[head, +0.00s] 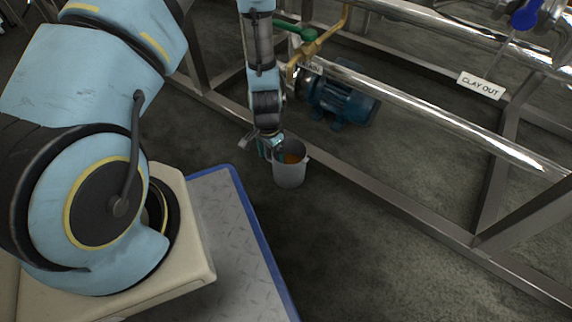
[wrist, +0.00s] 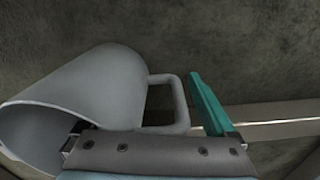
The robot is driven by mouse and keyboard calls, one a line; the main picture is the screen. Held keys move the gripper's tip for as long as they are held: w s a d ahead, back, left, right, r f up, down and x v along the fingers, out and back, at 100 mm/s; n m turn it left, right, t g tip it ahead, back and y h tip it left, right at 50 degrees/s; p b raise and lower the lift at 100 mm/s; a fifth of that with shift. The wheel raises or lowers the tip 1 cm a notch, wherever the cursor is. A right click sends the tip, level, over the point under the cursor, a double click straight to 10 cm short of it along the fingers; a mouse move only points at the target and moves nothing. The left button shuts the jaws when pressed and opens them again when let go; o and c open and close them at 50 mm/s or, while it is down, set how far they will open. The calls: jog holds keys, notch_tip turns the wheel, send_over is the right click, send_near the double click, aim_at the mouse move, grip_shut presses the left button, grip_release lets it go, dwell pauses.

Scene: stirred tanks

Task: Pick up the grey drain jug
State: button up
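The grey drain jug (head: 289,170) stands upright on the floor beside the steel frame, with something orange-brown showing inside. In the wrist view the jug (wrist: 85,95) fills the left side, its open mouth at lower left and its handle (wrist: 180,103) pointing right. My gripper (head: 270,150) is down at the jug's rim. One teal finger shows to the right of the handle, with a small gap between them. The other finger is mostly hidden by the jug; it seems to reach into the mouth. The fingers are spread and not closed on the jug.
A steel frame rail (head: 390,195) runs close behind the jug. A green-handled valve (head: 300,34) on a brass pipe and a blue motor (head: 342,98) are beyond it. Floor right of the jug is clear.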

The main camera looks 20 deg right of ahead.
grip_shut()
dwell(0.5)
